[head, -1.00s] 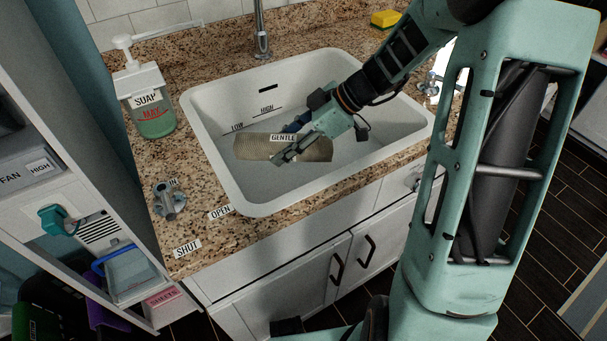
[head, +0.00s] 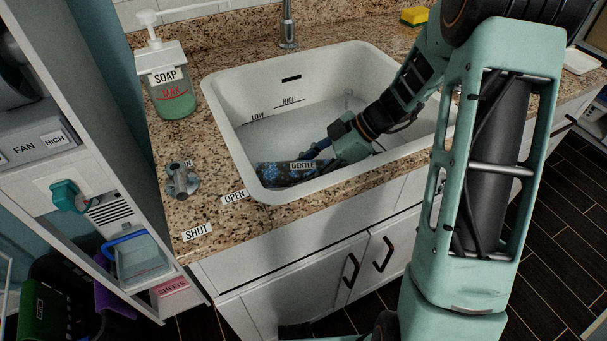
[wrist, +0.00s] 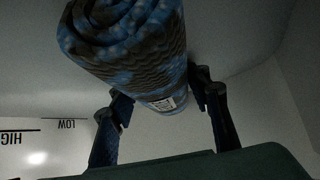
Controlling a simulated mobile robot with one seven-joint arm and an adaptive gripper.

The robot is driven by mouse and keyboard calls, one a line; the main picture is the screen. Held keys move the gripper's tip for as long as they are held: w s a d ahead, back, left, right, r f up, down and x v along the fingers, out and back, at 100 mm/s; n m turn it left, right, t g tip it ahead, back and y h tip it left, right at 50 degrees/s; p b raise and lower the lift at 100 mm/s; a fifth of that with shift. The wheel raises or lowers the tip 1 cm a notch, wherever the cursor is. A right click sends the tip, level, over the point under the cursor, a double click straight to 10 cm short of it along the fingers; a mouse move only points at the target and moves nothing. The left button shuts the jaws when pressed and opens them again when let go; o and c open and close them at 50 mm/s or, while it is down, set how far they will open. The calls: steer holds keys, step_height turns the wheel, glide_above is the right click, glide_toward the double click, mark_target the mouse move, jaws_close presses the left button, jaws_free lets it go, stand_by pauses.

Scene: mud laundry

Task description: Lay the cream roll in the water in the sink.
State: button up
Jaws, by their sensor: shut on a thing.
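The roll (head: 283,174) bears a GENTLE label and lies low inside the white sink (head: 222,108), near its front left wall. It now looks dark blue and brown with pale spots, not cream; in the wrist view the roll (wrist: 130,50) shows its coiled end. My gripper (head: 318,156) reaches down into the sink from the right, and its fingers (wrist: 158,92) are closed on both sides of the roll. Grey, faintly shiny water (head: 325,125) seems to cover the sink floor below the LOW mark; whether the roll touches it I cannot tell.
A soap dispenser (head: 170,90) stands on the granite counter left of the sink. A knob (head: 181,181) sits by the OPEN and SHUT labels. The tap (head: 288,25) is at the back, a sponge (head: 414,16) back right. A shelf unit (head: 100,170) borders the left.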

mark_target(316, 165)
steer(key=shift+f, duration=0.45)
steer(key=o, duration=1.6)
steer(key=v, duration=0.7)
steer(key=shift+d+r+p, duration=0.2)
steer(key=shift+r+p, duration=0.05)
steer(key=shift+p, duration=0.15)
